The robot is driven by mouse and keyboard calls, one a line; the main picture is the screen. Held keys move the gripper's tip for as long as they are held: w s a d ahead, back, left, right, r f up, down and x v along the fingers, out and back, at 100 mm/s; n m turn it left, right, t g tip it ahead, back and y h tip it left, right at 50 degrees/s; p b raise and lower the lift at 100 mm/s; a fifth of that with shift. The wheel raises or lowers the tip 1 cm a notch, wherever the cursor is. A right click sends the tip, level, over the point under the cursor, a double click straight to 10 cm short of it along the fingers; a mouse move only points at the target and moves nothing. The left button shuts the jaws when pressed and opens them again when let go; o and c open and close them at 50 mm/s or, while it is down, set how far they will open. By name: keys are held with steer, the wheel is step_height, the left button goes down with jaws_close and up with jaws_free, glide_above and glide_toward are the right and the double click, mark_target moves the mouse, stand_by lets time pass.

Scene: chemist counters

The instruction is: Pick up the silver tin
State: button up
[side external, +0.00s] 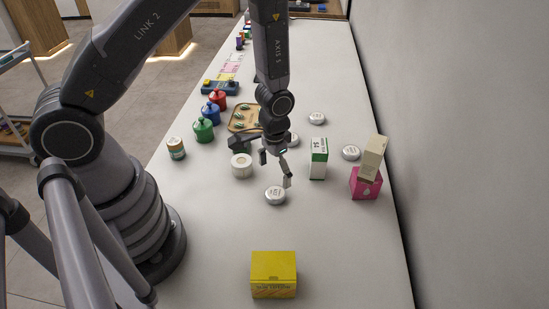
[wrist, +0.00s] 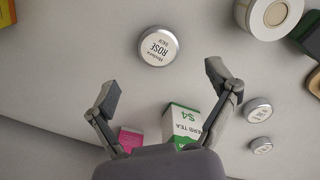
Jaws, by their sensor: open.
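A round silver tin (side external: 275,195) lies flat on the counter, just below my gripper (side external: 277,172) in the side view. In the wrist view this silver tin (wrist: 160,46), labelled "ROSE", lies beyond the gap between my fingertips (wrist: 163,85), apart from both. My gripper is open and empty, pointing down above the counter. Similar silver tins lie farther off: one at the right (side external: 350,152), one at the back (side external: 317,118) and one partly behind my wrist (side external: 294,140). Two small tins (wrist: 259,110) also show at the right of the wrist view.
A green-and-white tea box (side external: 319,158) stands right of my gripper. A pink box (side external: 365,184) with a beige box (side external: 373,157) on it is farther right. A white roll (side external: 241,165) stands left. A yellow box (side external: 274,275) is in front. The wall bounds the right.

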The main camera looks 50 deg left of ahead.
mark_target(276, 192)
step_height(276, 192, down, 7)
steer(key=shift+w+d+r, duration=0.1)
steer(key=shift+d+r, duration=0.05)
stand_by(0.4)
steer(key=c, duration=1.1)
steer(key=shift+c, duration=0.2)
steer(key=shift+r, duration=0.15)
